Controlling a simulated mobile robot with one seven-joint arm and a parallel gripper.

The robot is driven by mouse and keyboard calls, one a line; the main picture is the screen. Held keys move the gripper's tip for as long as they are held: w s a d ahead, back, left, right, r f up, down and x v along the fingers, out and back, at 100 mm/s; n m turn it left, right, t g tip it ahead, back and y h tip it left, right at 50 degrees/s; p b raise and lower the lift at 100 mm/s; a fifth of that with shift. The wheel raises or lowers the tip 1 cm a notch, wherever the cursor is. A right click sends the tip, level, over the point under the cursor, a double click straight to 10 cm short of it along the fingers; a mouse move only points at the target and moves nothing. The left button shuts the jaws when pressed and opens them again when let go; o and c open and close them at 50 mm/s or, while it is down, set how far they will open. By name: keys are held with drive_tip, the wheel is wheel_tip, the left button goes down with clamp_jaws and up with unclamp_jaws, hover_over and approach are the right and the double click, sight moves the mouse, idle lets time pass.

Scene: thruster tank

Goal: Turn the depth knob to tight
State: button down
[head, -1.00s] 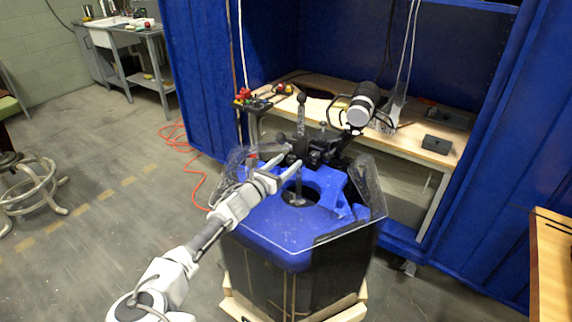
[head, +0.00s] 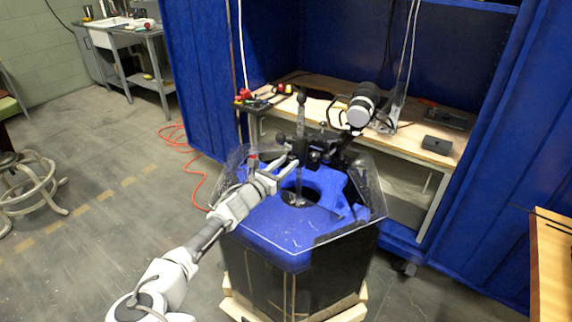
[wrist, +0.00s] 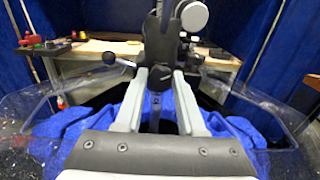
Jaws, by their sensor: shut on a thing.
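A dark round knob (wrist: 159,80) with a small pale mark sits at the middle of the wrist view, on the black mechanism over the tank. My gripper (wrist: 160,76) has its two pale fingers on either side of this knob and is shut on it. In the head view my gripper (head: 282,167) reaches from the lower left over the tank to the black mechanism (head: 312,152). There the knob is too small and covered to make out. I cannot read any tight marking or the knob's setting.
The blue-topped tank (head: 270,225) has a clear raised rim (head: 376,190). A black ball-ended lever (wrist: 108,58) stands left of the knob, and an upright stick (head: 301,115) rises behind. A wooden bench (head: 415,140) stands beyond. Floor is open at left.

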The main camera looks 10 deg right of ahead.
drive_tip(key=m+b, duration=0.1)
drive_tip(key=m, duration=0.5)
drive_tip(key=shift+f, duration=0.1)
drive_tip(key=m+b, duration=0.3)
drive_tip(key=m, duration=0.2)
drive_tip(key=shift+s+d+f, duration=0.1)
drive_tip(key=shift+f, duration=0.05)
drive_tip(key=shift+m+b, duration=5.1)
drive_tip(key=shift+m, duration=1)
drive_tip(key=c, duration=0.5)
unclamp_jaws()
